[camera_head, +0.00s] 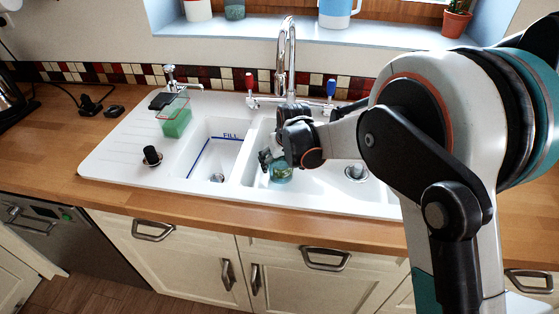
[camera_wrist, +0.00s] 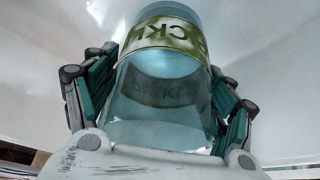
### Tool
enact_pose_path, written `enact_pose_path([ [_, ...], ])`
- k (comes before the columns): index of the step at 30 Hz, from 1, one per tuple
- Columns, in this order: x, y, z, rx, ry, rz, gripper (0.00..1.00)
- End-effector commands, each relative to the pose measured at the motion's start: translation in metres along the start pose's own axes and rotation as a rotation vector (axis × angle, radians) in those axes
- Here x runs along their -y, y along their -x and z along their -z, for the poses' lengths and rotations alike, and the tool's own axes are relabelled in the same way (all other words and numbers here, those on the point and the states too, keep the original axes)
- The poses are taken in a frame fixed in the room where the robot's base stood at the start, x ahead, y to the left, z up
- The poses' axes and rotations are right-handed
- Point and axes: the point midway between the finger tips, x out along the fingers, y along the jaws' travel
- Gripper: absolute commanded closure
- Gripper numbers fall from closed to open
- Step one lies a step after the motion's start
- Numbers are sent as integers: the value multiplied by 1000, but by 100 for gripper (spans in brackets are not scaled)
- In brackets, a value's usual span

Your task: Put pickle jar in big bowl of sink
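The pickle jar (camera_head: 281,175) is a clear bluish-green jar. In the wrist view it fills the space between my fingers, with a green lettered label band (camera_wrist: 165,35). My gripper (camera_head: 273,164) is shut on the jar, with one finger on each side, as the wrist view (camera_wrist: 160,95) shows. It holds the jar within the big bowl of the sink (camera_head: 318,188), towards its left side. I cannot tell whether the jar touches the bowl's floor. My arm hides part of the bowl's right side.
A smaller bowl marked FILL (camera_head: 215,150) lies left of the big bowl. The tap (camera_head: 287,60) rises behind my gripper. A green sponge in a holder (camera_head: 175,118) and a black plug (camera_head: 152,155) are on the left drainer. A plant pot (camera_head: 456,22) stands on the windowsill.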

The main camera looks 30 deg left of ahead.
Motion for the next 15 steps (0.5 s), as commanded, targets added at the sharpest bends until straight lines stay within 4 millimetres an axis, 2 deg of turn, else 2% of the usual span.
enact_pose_path([
  [11, 0, 1, 0, 0, 0, 0, 14],
  [15, 0, 11, 2, 0, 0, 0, 14],
])
